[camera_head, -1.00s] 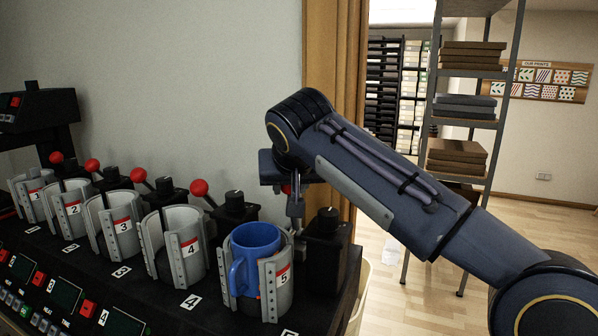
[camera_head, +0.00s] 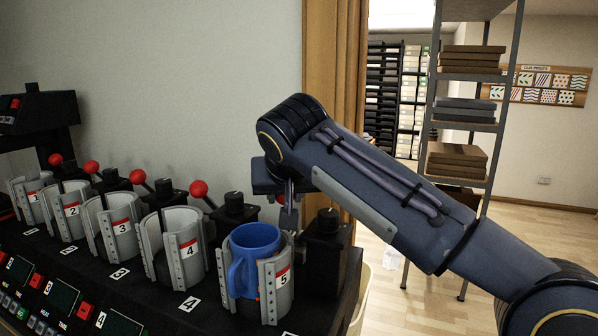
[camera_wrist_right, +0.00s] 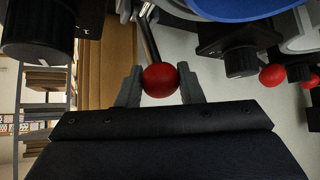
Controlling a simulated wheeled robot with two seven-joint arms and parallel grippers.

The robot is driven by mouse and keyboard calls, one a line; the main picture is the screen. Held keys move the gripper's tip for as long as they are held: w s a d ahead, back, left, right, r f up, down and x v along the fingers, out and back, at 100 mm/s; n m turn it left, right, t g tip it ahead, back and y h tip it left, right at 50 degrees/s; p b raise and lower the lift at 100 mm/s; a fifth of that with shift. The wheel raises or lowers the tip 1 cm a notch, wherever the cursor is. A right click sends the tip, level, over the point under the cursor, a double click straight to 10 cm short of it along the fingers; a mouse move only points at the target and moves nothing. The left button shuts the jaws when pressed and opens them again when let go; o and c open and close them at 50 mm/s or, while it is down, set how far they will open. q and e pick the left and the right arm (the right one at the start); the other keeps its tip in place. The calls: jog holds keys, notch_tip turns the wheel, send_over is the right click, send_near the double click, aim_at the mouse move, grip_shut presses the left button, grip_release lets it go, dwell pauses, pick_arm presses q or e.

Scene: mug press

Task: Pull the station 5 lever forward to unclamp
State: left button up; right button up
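The station 5 clamp (camera_head: 280,290) stands at the near right end of the row and holds a blue mug (camera_head: 252,262). Its red lever knob (camera_wrist_right: 160,80) sits between the two fingers of my right gripper (camera_wrist_right: 161,88) in the right wrist view, with a finger against each side. The lever's rod runs up behind the knob there. In the head view my right gripper (camera_head: 289,215) hangs just behind the mug, and only a bit of the red knob shows beside it. My left gripper is not in view.
Stations 1 to 4 hold empty clamps, such as station 4 (camera_head: 180,262), with red-knobbed levers behind them. A black post (camera_head: 327,250) stands right of station 5. Control panels line the front edge. A shelf rack (camera_head: 465,130) stands at the back right.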

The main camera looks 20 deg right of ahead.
jog(key=o, duration=0.4)
jog(key=shift+a, duration=0.1)
jog(key=r+p, duration=0.4)
jog(key=s+r+p, duration=0.1)
jog(key=r+p, duration=0.1)
jog(key=shift+s+a+r, duration=0.1)
jog(key=shift+a+r, duration=0.05)
jog(key=shift+r, duration=0.15)
jog(key=p+v, duration=0.2)
jog(key=v, duration=0.4)
jog(key=shift+p, duration=0.35)
dwell(0.4)
